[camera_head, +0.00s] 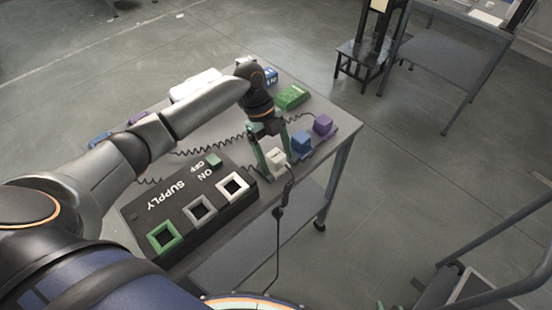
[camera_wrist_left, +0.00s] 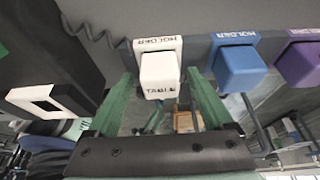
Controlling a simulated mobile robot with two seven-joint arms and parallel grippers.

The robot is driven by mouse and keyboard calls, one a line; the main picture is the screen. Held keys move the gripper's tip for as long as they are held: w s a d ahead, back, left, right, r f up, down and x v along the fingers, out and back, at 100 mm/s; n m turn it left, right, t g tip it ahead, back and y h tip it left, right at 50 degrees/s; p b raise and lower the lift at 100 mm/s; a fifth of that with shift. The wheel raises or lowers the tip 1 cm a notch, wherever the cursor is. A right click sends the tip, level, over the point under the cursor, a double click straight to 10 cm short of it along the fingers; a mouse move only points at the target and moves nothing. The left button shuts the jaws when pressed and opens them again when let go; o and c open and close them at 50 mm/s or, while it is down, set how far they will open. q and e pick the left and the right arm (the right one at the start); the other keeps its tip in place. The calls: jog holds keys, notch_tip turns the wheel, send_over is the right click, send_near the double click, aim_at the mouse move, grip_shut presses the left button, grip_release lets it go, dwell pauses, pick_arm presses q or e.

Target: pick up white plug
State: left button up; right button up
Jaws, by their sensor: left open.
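The white plug (camera_head: 277,158) sits in a holder near the right edge of the table, and it also shows in the left wrist view (camera_wrist_left: 160,72). My left gripper (camera_head: 271,170) is open, with its green fingers on either side of the white plug. In the left wrist view the left gripper (camera_wrist_left: 160,92) has one finger to the left of the plug and one to the right, and gaps show between them. My right gripper is not in view.
A blue plug (camera_head: 300,142) and a purple plug (camera_head: 322,124) stand in a row beside the white one. A black supply box (camera_head: 190,208) with green, grey and white sockets lies to the left. A green block (camera_head: 292,97) lies farther back.

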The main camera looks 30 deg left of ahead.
aim_at(279, 157)
pick_arm(q)
jog(key=c, duration=1.3)
jog(key=shift+c, duration=0.2)
jog(key=shift+w+r, duration=0.1)
jog(key=shift+r, duration=0.45)
notch_tip(279, 157, up, 2)
jog(key=shift+a+r, duration=0.15)
jog(key=shift+r, duration=0.1)
jog(key=w+a+r+b, duration=0.2)
jog(key=w+a+r, duration=0.1)
jog(key=a+r, duration=0.6)
jog(key=a, duration=0.4)
jog(key=shift+a+r, duration=0.2)
jog(key=shift+r, duration=0.05)
jog(key=shift+w, duration=0.1)
